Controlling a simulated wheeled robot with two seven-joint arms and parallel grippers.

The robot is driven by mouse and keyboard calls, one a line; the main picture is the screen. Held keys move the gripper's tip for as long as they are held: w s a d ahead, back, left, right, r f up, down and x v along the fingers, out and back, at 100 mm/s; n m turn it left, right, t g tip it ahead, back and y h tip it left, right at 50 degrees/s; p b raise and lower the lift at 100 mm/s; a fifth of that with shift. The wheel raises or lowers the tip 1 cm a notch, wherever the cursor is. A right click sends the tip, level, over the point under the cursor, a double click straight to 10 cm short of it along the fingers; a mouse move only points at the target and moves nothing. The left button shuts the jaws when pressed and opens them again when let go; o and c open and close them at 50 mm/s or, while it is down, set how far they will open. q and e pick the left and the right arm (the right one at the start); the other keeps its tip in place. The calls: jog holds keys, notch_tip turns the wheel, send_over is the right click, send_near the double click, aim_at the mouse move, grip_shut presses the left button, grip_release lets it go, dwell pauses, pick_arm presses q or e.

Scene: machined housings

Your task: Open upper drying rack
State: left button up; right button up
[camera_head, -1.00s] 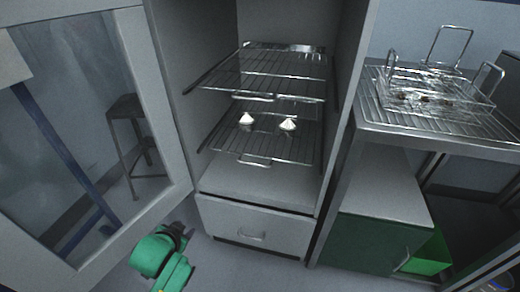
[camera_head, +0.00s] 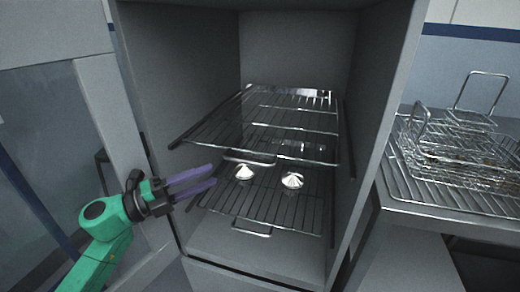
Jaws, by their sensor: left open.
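The upper drying rack (camera_head: 270,127) is a wire shelf inside the grey cabinet, with a small wire handle (camera_head: 249,157) at its front edge. The lower rack (camera_head: 270,208) sits below it with its own front handle (camera_head: 252,229). My left gripper (camera_head: 214,175) is open and empty, its two purple fingers pointing right toward the upper rack's handle. The fingertips are left of that handle and appear apart from it. My right gripper is not in view.
Two small white metallic pieces (camera_head: 244,172) (camera_head: 292,181) stand on the lower rack. The cabinet's glazed door (camera_head: 95,110) is swung open at left. At right, a wire basket (camera_head: 460,150) rests on a ribbed metal counter (camera_head: 420,190).

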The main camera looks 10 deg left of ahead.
aim_at(249, 161)
pick_arm(q)
jog(key=x, duration=0.4)
jog(key=p+x, duration=0.1)
jog(key=x, duration=0.1)
jog(key=shift+d+r, duration=0.1)
jog(key=shift+r, duration=0.25)
jog(key=x, duration=0.5)
jog(key=p+x, duration=0.1)
jog(key=x, duration=0.1)
jog(key=shift+w+d+f, duration=0.1)
jog(key=shift+d+f, duration=0.15)
jog(key=shift+d, duration=0.05)
grip_shut()
jog(key=shift+a+r, duration=0.1)
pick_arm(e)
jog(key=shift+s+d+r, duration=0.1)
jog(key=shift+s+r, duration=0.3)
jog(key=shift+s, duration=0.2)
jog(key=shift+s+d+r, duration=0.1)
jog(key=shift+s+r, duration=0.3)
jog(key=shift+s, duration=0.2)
